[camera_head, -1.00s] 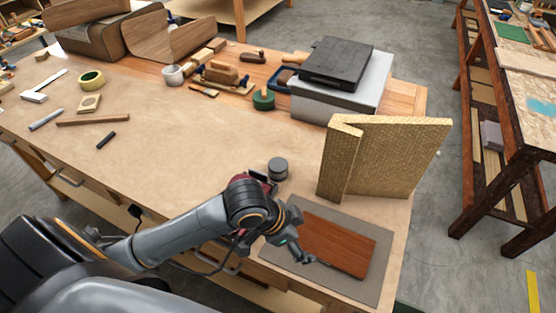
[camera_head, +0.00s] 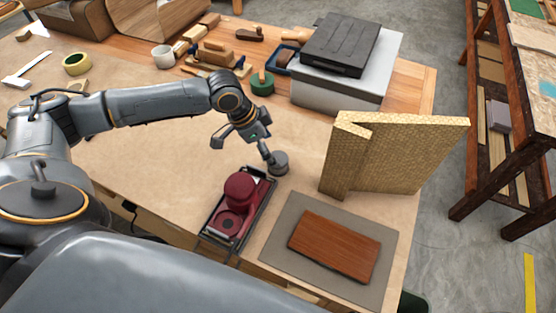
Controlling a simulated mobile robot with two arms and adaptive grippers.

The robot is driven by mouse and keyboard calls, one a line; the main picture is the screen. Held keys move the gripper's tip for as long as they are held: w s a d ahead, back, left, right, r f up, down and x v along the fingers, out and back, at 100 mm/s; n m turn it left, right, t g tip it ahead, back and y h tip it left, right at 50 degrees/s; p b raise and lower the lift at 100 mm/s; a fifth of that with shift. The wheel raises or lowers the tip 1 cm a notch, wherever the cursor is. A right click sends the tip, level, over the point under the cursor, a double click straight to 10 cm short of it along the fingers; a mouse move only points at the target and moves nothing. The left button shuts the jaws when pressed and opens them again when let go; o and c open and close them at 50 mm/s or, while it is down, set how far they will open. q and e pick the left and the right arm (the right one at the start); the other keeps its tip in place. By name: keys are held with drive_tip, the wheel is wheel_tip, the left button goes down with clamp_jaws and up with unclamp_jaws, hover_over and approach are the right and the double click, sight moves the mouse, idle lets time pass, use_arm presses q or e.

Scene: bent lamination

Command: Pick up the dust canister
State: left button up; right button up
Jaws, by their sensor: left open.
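The dust canister (camera_head: 279,163), a short dark grey cylinder, stands at the back end of a red belt sander (camera_head: 238,200) on the workbench. I cannot tell whether it is attached to the sander. My left gripper (camera_head: 243,152) is open and empty above the bench, just left of the canister. Its right finger reaches the canister's left side and overlaps it in the picture; contact is unclear. The other finger is well to the left. My right gripper is not in view.
A grey mat (camera_head: 272,245) with a reddish wooden board (camera_head: 335,245) lies right of the sander. A bent gold textured panel (camera_head: 400,150) stands behind it. Bare bench (camera_head: 140,155) lies to the left.

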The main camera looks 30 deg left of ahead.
use_arm(q)
drive_tip(key=shift+x, duration=1.05)
drive_tip(key=shift+w+f+p, duration=0.1)
drive_tip(key=shift+f+p, duration=0.3)
drive_tip(key=shift+f, duration=0.15)
drive_tip(key=p+x, duration=0.1)
drive_tip(key=x, duration=0.2)
drive_tip(key=shift+w+a+f, duration=0.1)
drive_tip(key=shift+f, duration=0.25)
drive_tip(key=shift+w+f, duration=0.1)
drive_tip(key=shift+f, duration=0.3)
drive_tip(key=c, duration=1)
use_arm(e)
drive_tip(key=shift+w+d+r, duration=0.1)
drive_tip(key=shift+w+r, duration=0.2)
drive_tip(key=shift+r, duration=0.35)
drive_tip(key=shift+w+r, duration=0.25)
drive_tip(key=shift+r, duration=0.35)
